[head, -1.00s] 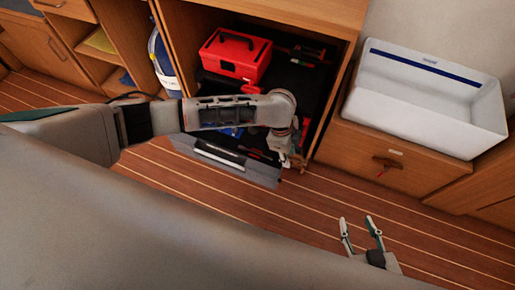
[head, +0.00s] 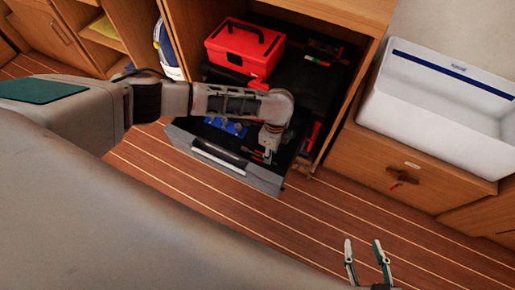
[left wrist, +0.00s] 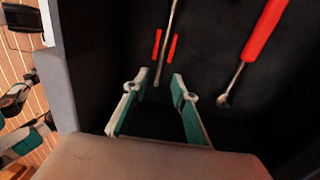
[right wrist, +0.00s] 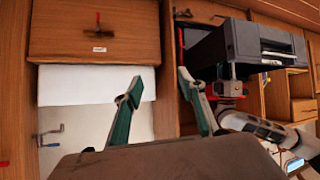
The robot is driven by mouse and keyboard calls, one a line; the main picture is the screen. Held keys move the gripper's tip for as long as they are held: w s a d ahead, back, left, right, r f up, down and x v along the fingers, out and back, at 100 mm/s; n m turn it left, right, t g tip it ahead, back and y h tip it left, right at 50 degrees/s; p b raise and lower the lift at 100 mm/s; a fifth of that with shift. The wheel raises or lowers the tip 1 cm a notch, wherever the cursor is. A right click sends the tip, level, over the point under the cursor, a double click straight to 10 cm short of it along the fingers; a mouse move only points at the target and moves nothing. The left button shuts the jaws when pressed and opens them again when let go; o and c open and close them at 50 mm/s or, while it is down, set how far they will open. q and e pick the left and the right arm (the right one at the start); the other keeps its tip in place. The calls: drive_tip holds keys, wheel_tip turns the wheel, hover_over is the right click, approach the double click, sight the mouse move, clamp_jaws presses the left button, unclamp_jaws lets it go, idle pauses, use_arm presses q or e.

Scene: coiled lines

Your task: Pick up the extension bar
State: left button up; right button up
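A thin metal bar (left wrist: 172,22), likely the extension bar, lies on the dark floor of an open drawer in the left wrist view. In the head view my left gripper (head: 267,154) reaches down into the grey-fronted drawer (head: 225,158), and the bar cannot be made out there. My right gripper (head: 364,243) is open and empty over the floor, and also shows open in the right wrist view (right wrist: 160,85).
A red-handled tool (left wrist: 264,35) lies right of the bar. The drawer's side wall (left wrist: 62,70) is close on the left. A red toolbox (head: 244,48) sits in the cabinet above. The striped floor is clear.

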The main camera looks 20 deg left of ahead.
use_arm(q)
drive_tip(key=f, duration=0.3)
drive_tip(key=shift+s+f+b, duration=0.25)
drive_tip(key=shift+s+b, duration=0.05)
drive_tip(key=shift+b, duration=0.1)
drive_tip(key=shift+w+r, duration=0.15)
drive_tip(key=shift+r, duration=0.05)
drive_tip(key=c, duration=0.7)
clamp_jaws()
use_arm(e)
drive_tip(key=shift+w+a+r, duration=0.3)
drive_tip(key=shift+a+r, duration=0.05)
drive_tip(key=shift+a, duration=0.35)
drive_tip(key=shift+f, duration=0.1)
use_arm(q)
drive_tip(key=shift+r, duration=0.15)
